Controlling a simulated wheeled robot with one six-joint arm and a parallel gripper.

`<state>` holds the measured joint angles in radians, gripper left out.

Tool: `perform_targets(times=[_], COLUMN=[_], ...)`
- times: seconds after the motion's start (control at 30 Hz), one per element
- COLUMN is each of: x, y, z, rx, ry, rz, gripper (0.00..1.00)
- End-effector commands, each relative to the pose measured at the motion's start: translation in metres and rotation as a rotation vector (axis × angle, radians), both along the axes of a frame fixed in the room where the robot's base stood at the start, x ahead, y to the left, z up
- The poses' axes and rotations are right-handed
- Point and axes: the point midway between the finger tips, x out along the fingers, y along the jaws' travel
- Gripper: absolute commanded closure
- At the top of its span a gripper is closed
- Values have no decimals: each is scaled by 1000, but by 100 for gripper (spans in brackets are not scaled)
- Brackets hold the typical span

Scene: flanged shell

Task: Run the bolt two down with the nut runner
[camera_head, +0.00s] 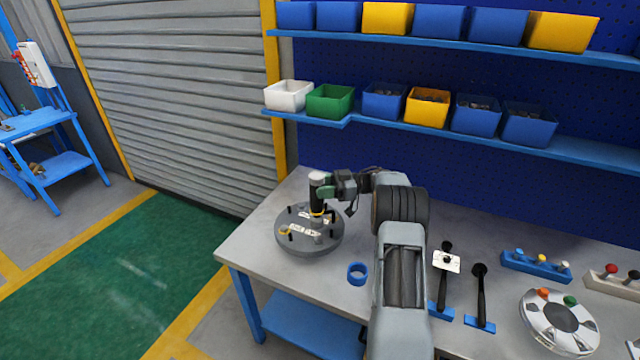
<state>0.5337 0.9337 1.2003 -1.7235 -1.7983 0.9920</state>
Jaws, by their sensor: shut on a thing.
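The flanged shell (309,247) is a round grey part on the workbench, left of my arm. Several dark upright bolts stand on its flange, with pale labels and yellow rings on top. I cannot tell which bolt is bolt two. My gripper (325,191) is shut on the nut runner (317,198), a black upright cylinder with a pale top. The nut runner stands over the far part of the shell. Its lower end is close to the flange; I cannot tell whether it touches a bolt.
A blue ring (357,273) lies on the workbench (300,285) near the shell. Black upright tools in blue bases (480,320), a blue button strip (536,266) and a round grey fixture (558,322) stand to the right. Shelves with bins (330,101) hang behind.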

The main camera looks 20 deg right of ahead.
Motion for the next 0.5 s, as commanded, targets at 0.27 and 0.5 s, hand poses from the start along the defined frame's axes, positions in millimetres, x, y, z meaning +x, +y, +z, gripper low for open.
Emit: perform_targets(times=[0.27, 0.5], x=[0, -1], y=[0, -4], z=[2, -3], rx=[1, -7], ry=[-4, -4], rz=[-1, -7], gripper=[100, 100])
